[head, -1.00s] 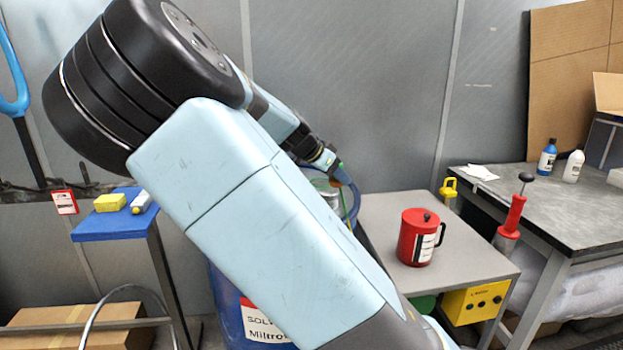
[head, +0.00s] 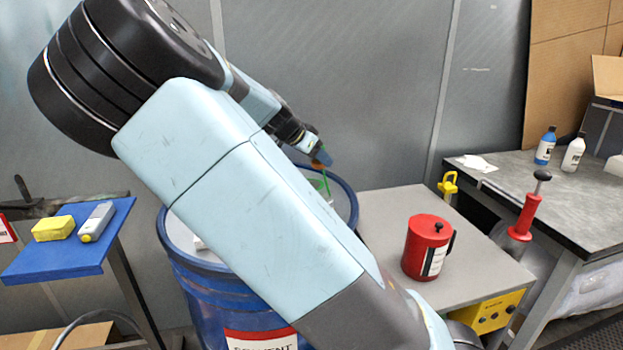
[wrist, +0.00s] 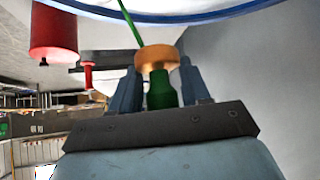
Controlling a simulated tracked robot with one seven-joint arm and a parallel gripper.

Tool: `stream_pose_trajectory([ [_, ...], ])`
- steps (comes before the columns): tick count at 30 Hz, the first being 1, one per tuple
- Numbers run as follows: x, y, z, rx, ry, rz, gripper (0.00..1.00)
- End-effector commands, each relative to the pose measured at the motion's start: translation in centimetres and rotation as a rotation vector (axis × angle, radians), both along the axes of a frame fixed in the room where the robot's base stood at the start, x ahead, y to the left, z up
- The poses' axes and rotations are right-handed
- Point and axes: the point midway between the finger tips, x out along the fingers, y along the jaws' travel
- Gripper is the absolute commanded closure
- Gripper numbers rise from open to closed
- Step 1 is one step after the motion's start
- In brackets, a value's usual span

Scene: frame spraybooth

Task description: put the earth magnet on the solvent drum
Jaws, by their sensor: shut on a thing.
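The earth magnet shows in the wrist view as a copper-coloured disc (wrist: 158,56) with a green grip below it and a green cable running up from it. My gripper (wrist: 158,82) is shut on the green grip, a finger on each side. In the head view my gripper (head: 322,157) is above the far right part of the solvent drum (head: 262,322), a blue drum with a white label and pale lid. My arm hides much of the lid. The drum rim (wrist: 215,14) crosses the top of the wrist view; I cannot tell whether the disc touches the drum.
A grey table with a red canister (head: 428,250) stands right of the drum. A blue stand (head: 60,262) with a yellow block is at left. A grey bench (head: 560,200) with bottles and a red-handled tool beside it is at far right.

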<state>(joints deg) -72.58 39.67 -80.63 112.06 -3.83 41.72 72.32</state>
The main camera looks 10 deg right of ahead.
Motion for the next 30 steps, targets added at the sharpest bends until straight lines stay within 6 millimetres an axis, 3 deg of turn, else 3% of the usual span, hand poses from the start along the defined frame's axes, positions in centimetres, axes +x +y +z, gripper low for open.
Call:
stream_pose_trajectory([
  [14, 7.1, 0.3, -3.1, -0.001, -0.001, 0.018, 0.99],
  [18, 8.9, 0.1, -5.5, -0.001, 0.000, 0.016, 0.99],
  [24, 10.6, 0.0, -7.6, -0.001, 0.000, 0.018, 0.99],
  [30, 11.3, -0.1, -8.4, 0.001, -0.001, 0.017, 0.99],
])
